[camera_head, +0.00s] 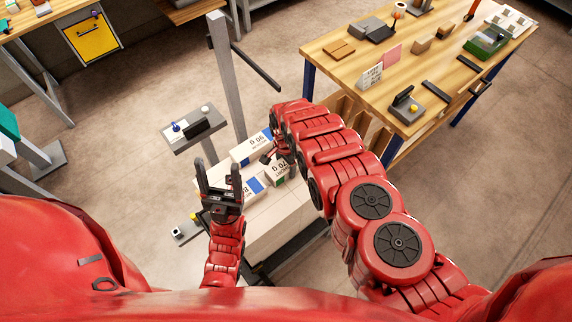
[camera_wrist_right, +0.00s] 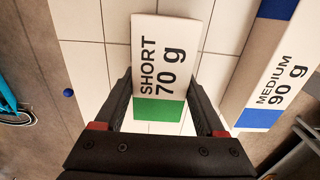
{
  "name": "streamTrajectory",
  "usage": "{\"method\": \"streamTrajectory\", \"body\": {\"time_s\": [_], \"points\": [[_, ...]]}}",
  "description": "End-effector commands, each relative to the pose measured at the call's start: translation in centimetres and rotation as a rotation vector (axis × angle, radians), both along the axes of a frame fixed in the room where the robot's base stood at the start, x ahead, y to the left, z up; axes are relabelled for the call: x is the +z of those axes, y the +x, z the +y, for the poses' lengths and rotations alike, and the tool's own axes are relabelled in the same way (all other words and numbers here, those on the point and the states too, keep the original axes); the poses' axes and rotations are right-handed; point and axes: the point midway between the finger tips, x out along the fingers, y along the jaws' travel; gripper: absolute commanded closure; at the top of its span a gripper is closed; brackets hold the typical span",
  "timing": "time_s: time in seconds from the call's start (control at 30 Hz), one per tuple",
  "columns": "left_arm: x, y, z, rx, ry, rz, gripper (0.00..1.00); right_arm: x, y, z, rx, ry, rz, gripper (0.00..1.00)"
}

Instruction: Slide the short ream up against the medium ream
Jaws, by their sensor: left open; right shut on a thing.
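The short ream (camera_wrist_right: 160,60) is a white pack with a green band, marked "SHORT 70 g". It lies flat on the white tiled top. My right gripper (camera_wrist_right: 162,108) is shut on it, a finger on each long side near the green end. In the head view the short ream (camera_head: 279,171) is partly behind the right gripper (camera_head: 270,158). The medium ream (camera_wrist_right: 268,66), white with blue bands and marked "MEDIUM 90 g", lies beside it, with a strip of tile between them. It also shows in the head view (camera_head: 247,150). My left gripper (camera_head: 219,178) is open and empty.
A grey post (camera_head: 227,80) and a small grey shelf (camera_head: 190,133) stand behind. A wooden workbench (camera_head: 340,65) with several items is at the right.

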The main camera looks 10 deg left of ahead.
Motion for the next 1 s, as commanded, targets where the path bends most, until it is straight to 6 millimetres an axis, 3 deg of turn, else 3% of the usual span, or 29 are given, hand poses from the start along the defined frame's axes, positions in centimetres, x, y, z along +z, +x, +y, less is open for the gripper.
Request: {"method": "streamTrajectory", "body": {"time_s": [0.9,0.93,1.0], "points": [[0.9,0.0,0.0,0.000,0.000,0.000,0.33,-0.1,-2.2,2.0,0.003,-0.001,0.004,1.00],[0.9,0.0,0.0,0.000,0.000,0.000,0.33,-0.1,-2.1,2.0,0.002,-0.001,0.004,0.24],[0.9,0.0,0.0,0.000,0.000,0.000,0.33,-0.1,-2.1,2.0,0.002,-0.001,0.004,0.12]]}}
